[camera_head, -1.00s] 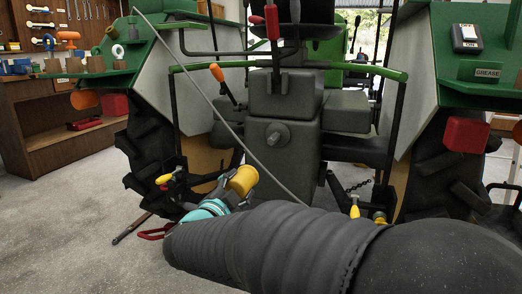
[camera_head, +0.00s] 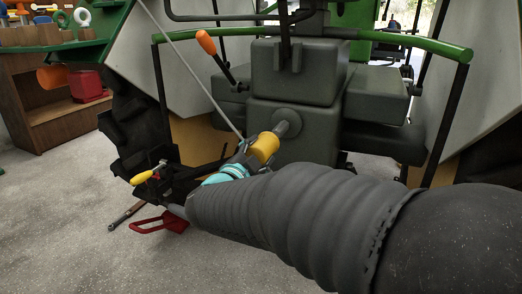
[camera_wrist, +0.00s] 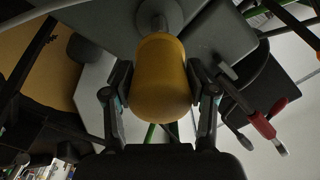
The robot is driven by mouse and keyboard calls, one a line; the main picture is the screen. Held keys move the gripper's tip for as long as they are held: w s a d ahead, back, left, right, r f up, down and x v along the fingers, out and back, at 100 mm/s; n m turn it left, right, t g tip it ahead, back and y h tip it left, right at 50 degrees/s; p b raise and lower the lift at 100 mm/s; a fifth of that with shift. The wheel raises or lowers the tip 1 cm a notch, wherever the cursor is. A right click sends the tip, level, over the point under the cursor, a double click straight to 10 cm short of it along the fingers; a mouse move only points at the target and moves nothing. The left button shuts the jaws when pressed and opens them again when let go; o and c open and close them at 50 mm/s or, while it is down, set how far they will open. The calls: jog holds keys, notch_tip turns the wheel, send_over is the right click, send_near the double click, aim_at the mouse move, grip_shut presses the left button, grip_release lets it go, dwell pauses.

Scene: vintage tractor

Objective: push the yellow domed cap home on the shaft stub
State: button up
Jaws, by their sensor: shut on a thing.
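The yellow domed cap (camera_head: 264,147) is in my gripper (camera_head: 250,154), close in front of the grey shaft stub (camera_head: 288,121) on the tractor's rear housing. In the wrist view the cap (camera_wrist: 161,80) stands between the two fingers of my gripper (camera_wrist: 160,85), which press on its sides. The stub (camera_wrist: 158,14) shows just beyond the cap's far end, roughly in line with it. Whether the cap's open end touches the stub or sits around it, I cannot tell. The inside of the cap is hidden.
The dark grey housing (camera_head: 284,85) stands behind the stub. An orange-handled lever (camera_head: 206,42) rises left of it, and a thin grey rod slants down nearby. A red object (camera_head: 162,222) lies on the floor at lower left.

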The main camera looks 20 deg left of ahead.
aim_at(276, 133)
jog(key=shift+s+a+f, duration=0.1)
jog(key=shift+w+d, duration=0.15)
jog(key=shift+w, duration=1.15)
jog(key=shift+w+d, duration=0.1)
jog(key=shift+w, duration=1.15)
jog(key=shift+w+d+p, duration=0.15)
jog(key=shift+w+p, duration=0.3)
jog(key=shift+w, duration=1.55)
jog(key=shift+w+d+p, duration=0.1)
jog(key=shift+w+p, duration=0.35)
jog(key=shift+w, duration=1.5)
jog(key=o, duration=1.2)
jog(key=shift+o, duration=0.2)
jog(key=shift+s, duration=0.1)
